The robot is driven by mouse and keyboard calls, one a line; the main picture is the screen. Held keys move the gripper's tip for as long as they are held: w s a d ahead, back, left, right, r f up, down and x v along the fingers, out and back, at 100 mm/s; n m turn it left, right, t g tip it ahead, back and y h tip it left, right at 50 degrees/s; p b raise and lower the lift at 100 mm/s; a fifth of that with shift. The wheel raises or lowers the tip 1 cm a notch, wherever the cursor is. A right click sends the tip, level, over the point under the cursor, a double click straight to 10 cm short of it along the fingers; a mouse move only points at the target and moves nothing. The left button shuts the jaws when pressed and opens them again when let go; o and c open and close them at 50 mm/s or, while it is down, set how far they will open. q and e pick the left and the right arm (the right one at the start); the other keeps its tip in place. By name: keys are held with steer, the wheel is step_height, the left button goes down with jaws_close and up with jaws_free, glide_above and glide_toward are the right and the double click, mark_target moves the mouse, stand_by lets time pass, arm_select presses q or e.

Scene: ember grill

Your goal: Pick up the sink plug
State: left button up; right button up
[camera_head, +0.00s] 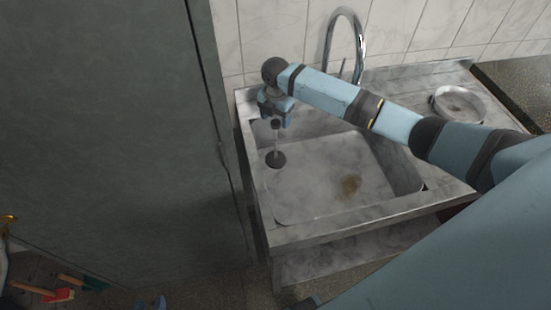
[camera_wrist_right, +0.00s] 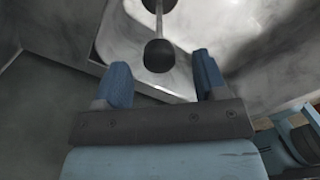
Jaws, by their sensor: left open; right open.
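The sink plug (camera_head: 276,159) has a dark round disc, a thin rod and a dark top knob. It stands upright in the left part of the sink basin (camera_head: 320,205). My right gripper (camera_head: 276,113) is open and empty just above the knob. In the right wrist view the plug's knob (camera_wrist_right: 158,56) shows just beyond and between the tips of the open right gripper (camera_wrist_right: 163,70), with no visible contact. Only the blue fingertips of my left gripper (camera_head: 151,303) show at the bottom edge of the head view, apart and far from the sink.
A curved metal faucet (camera_head: 346,40) rises behind the basin. A round metal dish (camera_head: 460,104) sits on the drainboard at right. A tall grey panel (camera_head: 120,130) stands close on the left. Red and green items (camera_head: 60,294) lie at lower left.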

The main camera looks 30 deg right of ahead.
mark_target(276, 128)
step_height(276, 128, down, 5)
steer(key=shift+f+p, duration=0.1)
steer(key=shift+p, duration=0.4)
jaws_close()
